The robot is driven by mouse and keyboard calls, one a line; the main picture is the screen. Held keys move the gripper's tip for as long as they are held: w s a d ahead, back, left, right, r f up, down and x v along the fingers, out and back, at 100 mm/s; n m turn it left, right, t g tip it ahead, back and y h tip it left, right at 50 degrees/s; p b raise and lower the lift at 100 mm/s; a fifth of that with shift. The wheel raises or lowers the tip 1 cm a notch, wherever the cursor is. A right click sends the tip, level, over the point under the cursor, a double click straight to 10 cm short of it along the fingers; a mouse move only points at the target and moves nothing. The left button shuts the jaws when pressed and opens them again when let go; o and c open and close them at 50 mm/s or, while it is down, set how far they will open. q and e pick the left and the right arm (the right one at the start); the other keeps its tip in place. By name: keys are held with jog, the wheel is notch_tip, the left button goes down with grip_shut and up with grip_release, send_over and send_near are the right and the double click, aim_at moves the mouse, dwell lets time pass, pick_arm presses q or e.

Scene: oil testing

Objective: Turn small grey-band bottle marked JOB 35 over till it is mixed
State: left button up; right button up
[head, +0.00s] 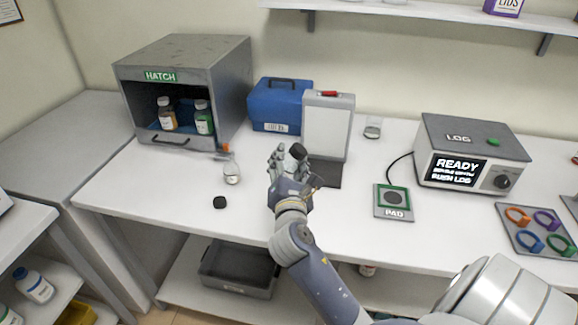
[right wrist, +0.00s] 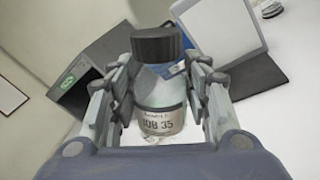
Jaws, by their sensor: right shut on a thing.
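The small bottle (right wrist: 160,88) marked JOB 35 is between the fingers of my right gripper (right wrist: 160,104), which is shut on it. In the right wrist view it has a black cap, a pale body and a grey band with the label. Its cap is at the top of that picture. In the head view my right gripper (head: 287,160) is above the table, in front of the white board. The dark cap (head: 298,151) shows there beside the fingers; most of the bottle is hidden. My left gripper is not in view.
The hatch (head: 183,60) holds two bottles. A white board (head: 327,125) and blue case (head: 278,106) stand behind. The pad (head: 394,214) and LOG box (head: 475,140) are right.

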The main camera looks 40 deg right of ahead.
jog(key=m+b, duration=0.1)
jog(key=m, duration=0.1)
jog(key=shift+f+m, duration=0.1)
jog(key=shift+m, duration=0.2)
jog(key=shift+m+b, duration=0.5)
jog(key=shift+m, duration=1.6)
jog(key=shift+r, duration=0.2)
jog(key=shift+m+b, duration=0.3)
